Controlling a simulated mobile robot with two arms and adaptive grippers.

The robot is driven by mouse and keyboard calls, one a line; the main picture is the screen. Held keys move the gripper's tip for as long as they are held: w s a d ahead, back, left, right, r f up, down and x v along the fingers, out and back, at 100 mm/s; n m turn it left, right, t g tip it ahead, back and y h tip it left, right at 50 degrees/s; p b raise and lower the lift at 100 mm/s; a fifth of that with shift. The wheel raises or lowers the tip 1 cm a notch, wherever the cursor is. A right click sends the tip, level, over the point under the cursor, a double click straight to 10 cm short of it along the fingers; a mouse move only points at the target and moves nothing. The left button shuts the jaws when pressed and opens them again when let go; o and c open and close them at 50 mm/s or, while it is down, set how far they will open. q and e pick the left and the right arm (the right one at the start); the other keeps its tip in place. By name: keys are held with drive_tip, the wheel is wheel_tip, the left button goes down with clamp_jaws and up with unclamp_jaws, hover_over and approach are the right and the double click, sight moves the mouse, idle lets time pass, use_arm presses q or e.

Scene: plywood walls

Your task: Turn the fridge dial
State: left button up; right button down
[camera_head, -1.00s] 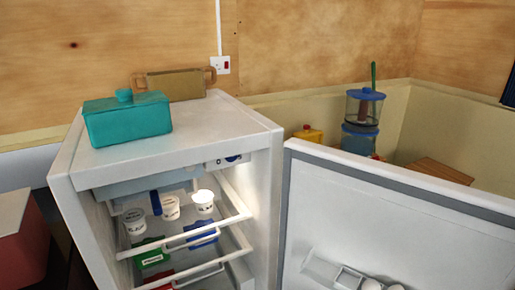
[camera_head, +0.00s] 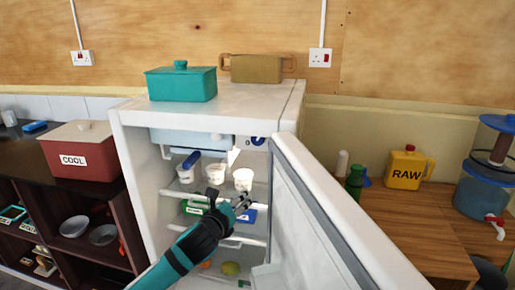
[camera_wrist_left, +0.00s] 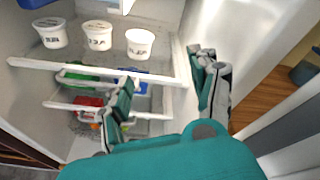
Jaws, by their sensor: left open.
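The open white fridge (camera_head: 130,165) stands in the middle of the head view. A small blue dial (camera_head: 257,141) is at the top right of its interior, under the top panel. My left gripper (camera_head: 241,203) is open in front of the shelves, below the dial and apart from it. In the left wrist view, its two fingers (camera_wrist_left: 165,82) are spread with nothing between them. The dial does not show in the wrist view. My right gripper is not in view.
White tubs (camera_head: 243,179) stand on the upper shelf. The open fridge door (camera_head: 320,205) borders the gripper's right side. A teal box (camera_head: 181,84) and a tan pot (camera_head: 256,68) sit on top. A red COOL box (camera_head: 78,150) is at left.

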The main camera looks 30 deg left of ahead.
use_arm(q)
drive_tip(key=s+d+r+m+t, duration=0.1)
drive_tip(key=s+r+m, duration=0.15)
drive_tip(key=r, duration=0.35)
drive_tip(key=s+d+r+m+t, duration=0.1)
drive_tip(key=d+r+m+t, duration=0.15)
drive_tip(key=r, duration=0.35)
drive_tip(key=p, duration=0.2)
approach(256, 140)
drive_tip(key=shift+m+g, duration=0.35)
drive_tip(key=shift+m, duration=0.05)
drive_tip(key=w, duration=0.3)
drive_tip(key=w+a, duration=0.1)
drive_tip(key=w, duration=0.5)
drive_tip(key=shift+a+r, duration=0.2)
drive_tip(key=shift+r, duration=0.1)
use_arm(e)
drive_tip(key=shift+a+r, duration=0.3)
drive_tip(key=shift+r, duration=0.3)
use_arm(q)
drive_tip(key=c, duration=1.2)
drive_tip(key=shift+o, duration=0.2)
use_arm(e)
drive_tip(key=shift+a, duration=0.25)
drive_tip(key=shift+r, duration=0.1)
